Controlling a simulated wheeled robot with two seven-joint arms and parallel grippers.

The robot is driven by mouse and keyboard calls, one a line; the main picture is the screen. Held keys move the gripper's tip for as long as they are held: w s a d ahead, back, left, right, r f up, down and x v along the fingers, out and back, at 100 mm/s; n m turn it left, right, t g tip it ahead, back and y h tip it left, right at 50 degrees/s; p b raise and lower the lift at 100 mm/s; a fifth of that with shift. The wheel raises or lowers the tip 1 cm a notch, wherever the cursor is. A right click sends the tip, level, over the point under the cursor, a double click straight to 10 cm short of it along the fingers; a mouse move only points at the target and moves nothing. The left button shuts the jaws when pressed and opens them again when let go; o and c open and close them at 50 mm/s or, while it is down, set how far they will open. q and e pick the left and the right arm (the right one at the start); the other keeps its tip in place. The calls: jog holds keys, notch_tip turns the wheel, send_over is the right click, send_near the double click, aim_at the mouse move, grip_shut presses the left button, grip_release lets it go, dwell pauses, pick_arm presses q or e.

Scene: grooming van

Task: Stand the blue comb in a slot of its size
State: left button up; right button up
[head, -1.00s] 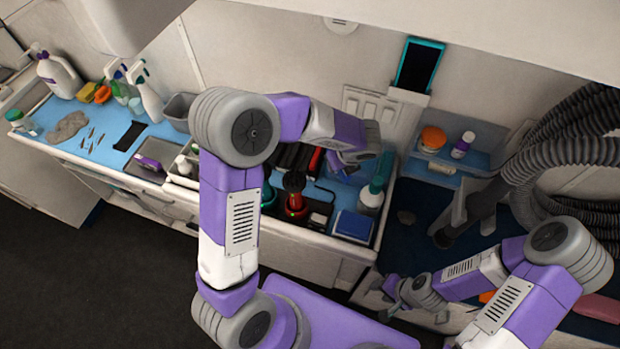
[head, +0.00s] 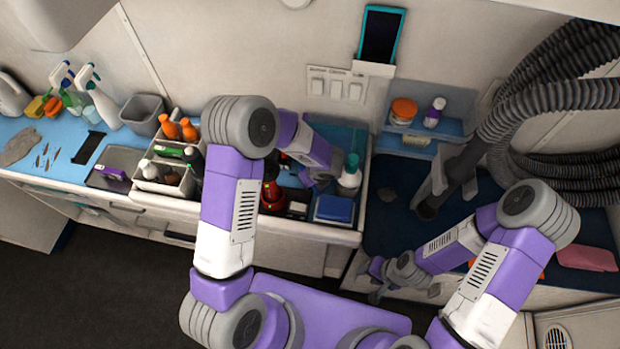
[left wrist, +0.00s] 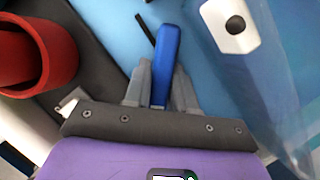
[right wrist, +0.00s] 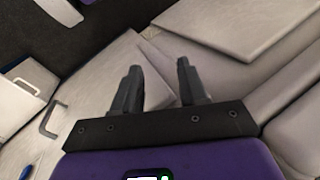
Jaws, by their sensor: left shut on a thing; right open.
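The blue comb (left wrist: 165,55) is in my left gripper (left wrist: 160,85), clamped between both fingers in the left wrist view, over a light blue surface. In the head view my left gripper (head: 312,178) is over the back of the middle counter, largely hidden by its own arm; the comb cannot be made out there. A clear, see-through piece (left wrist: 275,75) stands to the right of the comb in the left wrist view; I cannot tell whether it has slots. My right gripper (right wrist: 155,85) is open and empty; in the head view it hangs low at the right (head: 378,288).
A red round container (left wrist: 35,55) is left of the left gripper. A teal-capped white bottle (head: 350,178) and a blue box (head: 333,209) stand close by on the counter. A sectioned caddy (head: 165,180) holds bottles to the left. Grey hoses (head: 550,90) hang at the right.

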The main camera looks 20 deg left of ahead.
pick_arm(q)
jog(key=shift+f, duration=0.15)
jog(key=o, duration=0.9)
jog(key=shift+o, duration=0.2)
jog(key=shift+r, duration=0.2)
